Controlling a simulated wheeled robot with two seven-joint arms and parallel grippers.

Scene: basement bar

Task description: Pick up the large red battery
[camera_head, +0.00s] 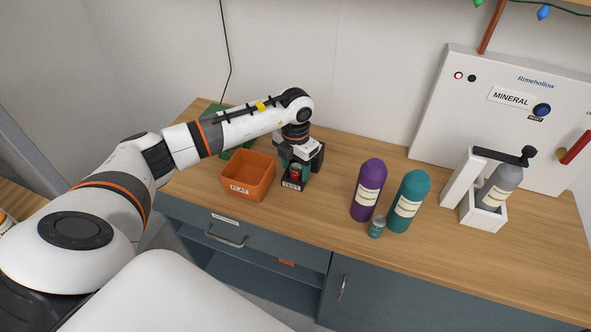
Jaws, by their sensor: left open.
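My right gripper is not in view.
An orange bin labelled "FLAT" (247,176) stands just left of the holder. A green object (213,116) is behind my arm. Purple (368,190) and teal (409,202) bottles, a small teal cylinder (376,227) and a white bottle stand (484,214) are on the right.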

